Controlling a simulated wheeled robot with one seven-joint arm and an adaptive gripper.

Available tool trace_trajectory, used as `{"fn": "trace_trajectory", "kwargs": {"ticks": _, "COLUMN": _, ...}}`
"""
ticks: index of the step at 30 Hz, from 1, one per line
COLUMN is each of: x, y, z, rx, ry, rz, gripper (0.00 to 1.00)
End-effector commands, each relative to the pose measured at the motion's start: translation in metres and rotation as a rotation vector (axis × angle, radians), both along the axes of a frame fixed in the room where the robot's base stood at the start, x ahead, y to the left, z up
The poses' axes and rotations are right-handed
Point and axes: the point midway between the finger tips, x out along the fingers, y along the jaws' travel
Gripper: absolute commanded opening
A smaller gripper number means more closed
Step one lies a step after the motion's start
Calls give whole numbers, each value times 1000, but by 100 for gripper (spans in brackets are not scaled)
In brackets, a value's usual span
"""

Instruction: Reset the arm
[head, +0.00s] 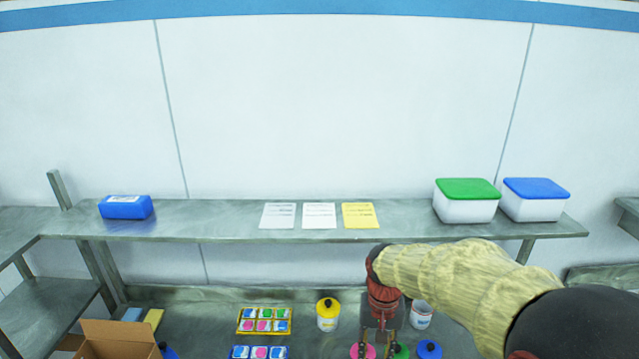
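My arm, in a pale yellow sleeve, reaches in from the lower right of the head view and bends down at a red wrist. My gripper (377,349) points down at the lower edge of the picture, over the lower bench. Its two dark fingers stand apart with nothing visible between them, and their tips are at or near the picture's edge. A pink lid (357,351) shows beside the left finger and a green lid (402,351) beside the right one. I cannot tell whether the fingers touch either lid.
A yellow-lidded tub (328,314), a white tub (421,315) and a blue lid (429,349) are close by. Packets fill a yellow tray (263,331). A cardboard box (118,337) stands lower left. The upper shelf (370,207) holds sheets, bins and a blue box (125,207).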

Motion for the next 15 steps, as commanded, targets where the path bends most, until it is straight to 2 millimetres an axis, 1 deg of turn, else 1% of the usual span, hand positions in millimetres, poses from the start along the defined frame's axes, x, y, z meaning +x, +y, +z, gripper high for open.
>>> {"fn": "trace_trajectory", "kwargs": {"ticks": 1, "x": -14, "y": -3, "z": 2, "rx": 2, "ry": -13, "rz": 27, "gripper": 33}}
{"fn": "trace_trajectory", "kwargs": {"ticks": 5, "x": -46, "y": -11, "z": 10, "rx": 7, "ry": -54, "rz": 94, "gripper": 33}}
{"fn": "trace_trajectory", "kwargs": {"ticks": 8, "x": -73, "y": -19, "z": 14, "rx": 7, "ry": -98, "rz": 137, "gripper": 33}}
{"fn": "trace_trajectory", "kwargs": {"ticks": 9, "x": -85, "y": -22, "z": 15, "rx": 7, "ry": -121, "rz": 152, "gripper": 33}}
{"fn": "trace_trajectory", "kwargs": {"ticks": 13, "x": -124, "y": -31, "z": 13, "rx": 2, "ry": -207, "rz": 192, "gripper": 33}}
{"fn": "trace_trajectory", "kwargs": {"ticks": 15, "x": -144, "y": -36, "z": 10, "rx": -3, "ry": -255, "rz": 202, "gripper": 33}}
